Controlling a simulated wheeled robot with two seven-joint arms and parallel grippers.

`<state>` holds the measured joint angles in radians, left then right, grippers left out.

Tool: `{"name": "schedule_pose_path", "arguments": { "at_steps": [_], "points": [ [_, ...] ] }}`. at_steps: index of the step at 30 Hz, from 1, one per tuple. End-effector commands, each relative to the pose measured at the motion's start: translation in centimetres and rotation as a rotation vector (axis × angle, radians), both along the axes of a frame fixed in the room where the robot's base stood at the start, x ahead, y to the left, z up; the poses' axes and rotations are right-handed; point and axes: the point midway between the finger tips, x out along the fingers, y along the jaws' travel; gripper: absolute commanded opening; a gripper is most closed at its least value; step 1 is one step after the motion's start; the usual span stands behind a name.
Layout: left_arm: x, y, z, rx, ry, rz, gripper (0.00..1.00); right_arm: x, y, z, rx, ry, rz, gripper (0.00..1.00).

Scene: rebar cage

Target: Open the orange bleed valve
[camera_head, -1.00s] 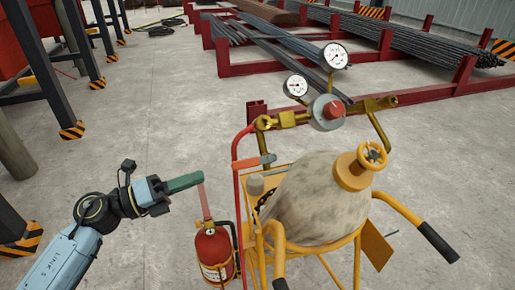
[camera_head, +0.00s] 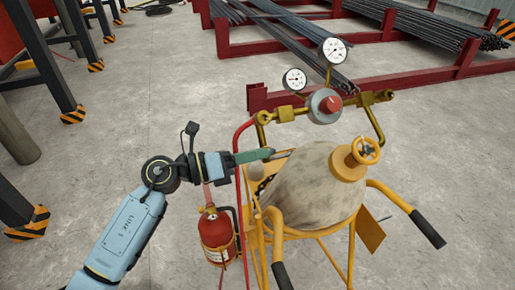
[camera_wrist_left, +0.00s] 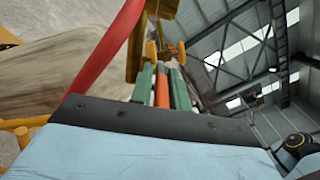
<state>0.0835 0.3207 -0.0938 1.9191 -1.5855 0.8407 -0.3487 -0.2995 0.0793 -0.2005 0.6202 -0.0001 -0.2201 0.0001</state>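The orange bleed valve's handle (camera_wrist_left: 162,88) shows in the left wrist view between the two green fingers of my left gripper (camera_wrist_left: 163,92). The fingers flank it closely, one on each side. Whether they press on it is not clear. In the head view the left gripper (camera_head: 256,155) reaches level from the left to the valve beside the red hose. My right gripper is not in view.
A dusty pot (camera_head: 312,195) with a yellow handwheel (camera_head: 367,151) stands in a yellow frame. Brass pipework with two gauges (camera_head: 333,50) rises above it. A red extinguisher (camera_head: 217,238) hangs just below my gripper. Rebar racks (camera_head: 430,75) stand behind.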

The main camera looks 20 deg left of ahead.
Motion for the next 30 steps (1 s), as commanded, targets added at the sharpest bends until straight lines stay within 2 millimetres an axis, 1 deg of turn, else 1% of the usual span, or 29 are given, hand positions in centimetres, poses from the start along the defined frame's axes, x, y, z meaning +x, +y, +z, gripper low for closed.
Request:
{"name": "schedule_pose_path", "arguments": {
  "at_steps": [4, 11, 12, 15, 16, 26, 30],
  "points": [
    [0.42, -0.66, 0.03, 0.001, -0.001, 0.0, 0.17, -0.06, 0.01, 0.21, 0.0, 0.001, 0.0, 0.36],
    [0.46, -0.71, -0.04, 0.001, 0.0, -0.001, 0.17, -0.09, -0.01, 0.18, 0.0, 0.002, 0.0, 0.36],
    [0.46, -0.71, -0.04, 0.001, 0.0, -0.001, 0.16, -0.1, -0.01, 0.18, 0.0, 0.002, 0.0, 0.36],
    [0.44, -0.69, -0.04, 0.001, 0.0, -0.001, 0.03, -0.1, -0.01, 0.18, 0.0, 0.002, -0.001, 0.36],
    [0.44, -0.69, -0.04, 0.001, 0.0, -0.001, 0.0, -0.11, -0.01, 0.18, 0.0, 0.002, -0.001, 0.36],
    [0.44, -0.69, -0.04, 0.0, 0.0, 0.0, 0.0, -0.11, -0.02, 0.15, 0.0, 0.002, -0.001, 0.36],
    [0.51, -1.15, -0.18, -0.011, -0.008, 0.001, 0.0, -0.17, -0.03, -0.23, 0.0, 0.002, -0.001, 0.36]
  ]
}}
